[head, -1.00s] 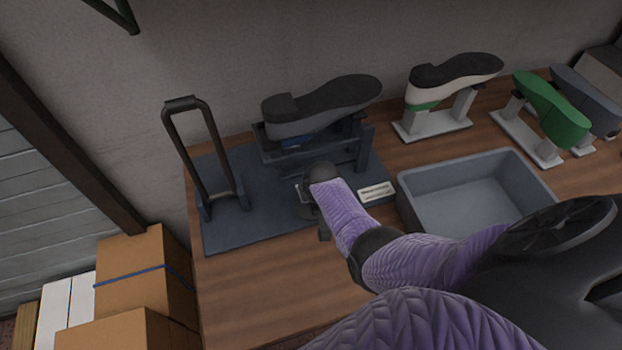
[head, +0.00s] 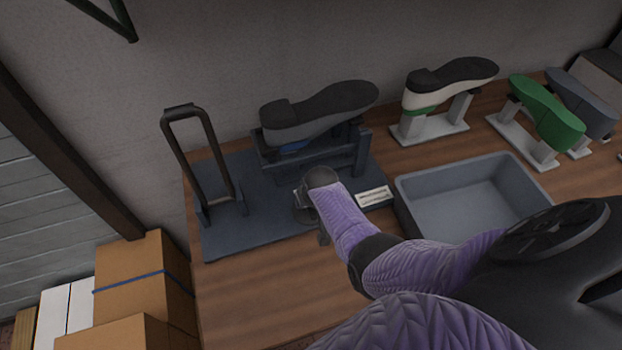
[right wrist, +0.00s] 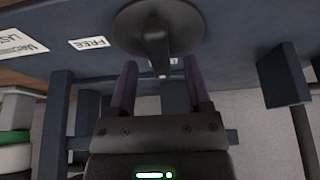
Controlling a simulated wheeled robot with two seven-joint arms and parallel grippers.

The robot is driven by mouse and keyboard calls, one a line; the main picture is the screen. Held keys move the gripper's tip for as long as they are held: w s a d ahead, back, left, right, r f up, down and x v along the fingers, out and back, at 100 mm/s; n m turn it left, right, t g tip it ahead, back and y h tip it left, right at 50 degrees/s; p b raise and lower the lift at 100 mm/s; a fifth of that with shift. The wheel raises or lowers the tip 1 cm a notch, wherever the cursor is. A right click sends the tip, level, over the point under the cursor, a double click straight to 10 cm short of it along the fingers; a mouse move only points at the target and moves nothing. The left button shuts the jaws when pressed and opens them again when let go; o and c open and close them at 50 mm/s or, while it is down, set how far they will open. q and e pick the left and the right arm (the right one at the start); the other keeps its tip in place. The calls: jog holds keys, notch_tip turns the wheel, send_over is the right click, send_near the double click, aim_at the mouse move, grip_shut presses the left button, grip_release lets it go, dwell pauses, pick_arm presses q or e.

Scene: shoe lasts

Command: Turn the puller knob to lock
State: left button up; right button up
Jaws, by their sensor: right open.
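The puller knob (right wrist: 158,28) is a dark round disc with a raised bar handle, seen in the right wrist view on a blue-grey plate. Its bar points toward my right gripper (right wrist: 160,68), which is open. The bar's lower end sits close to the gap between the two fingertips; I cannot tell if they touch it. A white FREE label (right wrist: 90,43) lies left of the knob. Another small label behind the bar is mostly hidden. In the head view, my right gripper (head: 305,203) is mostly hidden by my wrist, in front of the puller stand (head: 315,160). My left gripper is not in view.
A dark shoe last (head: 320,115) sits on the stand. A tall looped handle (head: 181,150) rises from the blue-grey mat (head: 235,232) at left. A grey bin (head: 405,200) and several lasts on stands are at right. Cardboard boxes (head: 145,280) stand beside the table.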

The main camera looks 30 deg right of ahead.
jog(key=p+v, duration=0.5)
jog(key=v, duration=0.4)
jog(key=shift+p, duration=0.3)
jog(key=shift+s, duration=0.1)
